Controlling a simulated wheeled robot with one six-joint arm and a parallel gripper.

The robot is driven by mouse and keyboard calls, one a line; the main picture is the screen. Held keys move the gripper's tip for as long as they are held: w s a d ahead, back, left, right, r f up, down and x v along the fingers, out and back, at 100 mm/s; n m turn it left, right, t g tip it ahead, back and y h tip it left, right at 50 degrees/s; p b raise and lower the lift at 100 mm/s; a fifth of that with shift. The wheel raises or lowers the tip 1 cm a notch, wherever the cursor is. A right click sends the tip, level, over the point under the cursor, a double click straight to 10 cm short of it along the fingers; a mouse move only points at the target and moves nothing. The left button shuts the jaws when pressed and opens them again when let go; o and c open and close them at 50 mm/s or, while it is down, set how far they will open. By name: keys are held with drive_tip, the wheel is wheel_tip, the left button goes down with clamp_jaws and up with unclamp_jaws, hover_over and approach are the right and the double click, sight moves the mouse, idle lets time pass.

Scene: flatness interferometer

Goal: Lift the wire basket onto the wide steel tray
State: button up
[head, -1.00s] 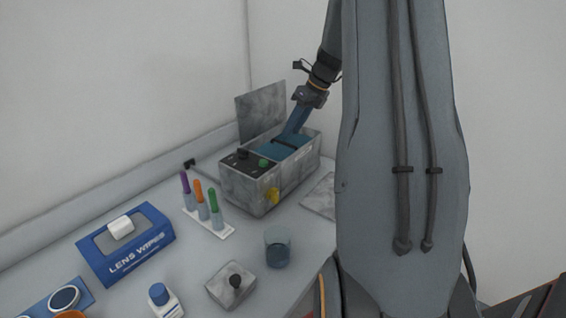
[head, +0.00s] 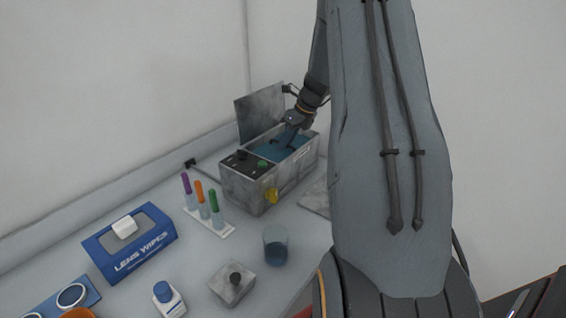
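My gripper (head: 289,137) reaches down into the open top of a grey metal bath (head: 245,188) with blue liquid (head: 266,148), at the back of the bench. Its fingertips are small and dark against the liquid, and I cannot tell whether they are open or shut. I cannot make out the wire basket clearly; a thin dark bar shows by the fingertips in the bath. A flat grey plate (head: 316,198), possibly the wide steel tray, lies right of the bath, and my arm hides most of it.
The bath's lid (head: 258,117) stands raised behind it. In front are a tube rack (head: 215,226), a glass beaker (head: 276,246), a small knobbed metal box (head: 232,286), a blue-capped bottle (head: 168,298) and a lens wipes box (head: 130,243). A wall runs behind the bench.

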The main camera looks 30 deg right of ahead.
clamp_jaws()
drive_tip(key=shift+r, duration=0.1)
drive_tip(key=shift+r, duration=0.5)
wheel_tip(320, 180, up, 17)
drive_tip(key=b, duration=0.3)
